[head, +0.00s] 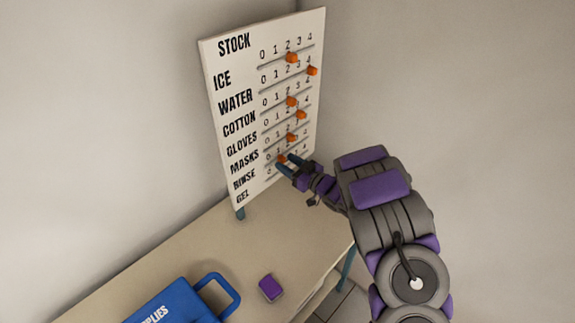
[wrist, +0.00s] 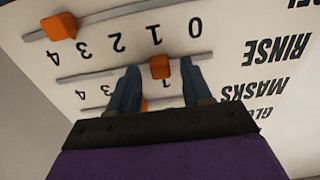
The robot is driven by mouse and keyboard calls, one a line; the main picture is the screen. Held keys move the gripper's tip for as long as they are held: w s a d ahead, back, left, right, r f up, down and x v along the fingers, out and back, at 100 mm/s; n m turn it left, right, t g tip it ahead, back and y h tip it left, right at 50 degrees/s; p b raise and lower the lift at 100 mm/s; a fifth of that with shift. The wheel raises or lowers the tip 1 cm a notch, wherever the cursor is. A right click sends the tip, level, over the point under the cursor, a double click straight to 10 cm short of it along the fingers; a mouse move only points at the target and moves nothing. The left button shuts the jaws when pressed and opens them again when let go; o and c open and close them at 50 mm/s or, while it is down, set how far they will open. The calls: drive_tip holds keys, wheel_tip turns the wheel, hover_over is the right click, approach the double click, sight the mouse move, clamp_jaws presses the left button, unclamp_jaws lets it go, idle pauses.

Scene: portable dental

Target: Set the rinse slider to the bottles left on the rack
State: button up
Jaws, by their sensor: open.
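The white stock board (head: 215,75) stands upright on the bench, with rows of 0–4 scales and orange knobs. My gripper (head: 286,163) is open at the RINSE row. In the wrist view, where the board appears upside down, the orange rinse knob (wrist: 160,67) sits by the 1. My fingers are on either side of it, with small gaps visible. The GEL knob (wrist: 58,27) is near the high end of its track. The MASKS knob (head: 291,138) is just above the rinse row. No rack or bottles show in either view.
The beige bench (head: 215,255) holds a blue supplies case (head: 175,305) and a small purple block (head: 271,288). Other slider knobs, such as the GLOVES knob (head: 302,114), lie above the rinse row. Grey walls stand behind; the space right of the board is clear beyond my arm.

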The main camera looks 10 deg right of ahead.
drive_tip(key=shift+w+a, duration=0.2)
drive_tip(key=shift+w, duration=0.1)
drive_tip(key=shift+c, duration=0.3)
clamp_jaws()
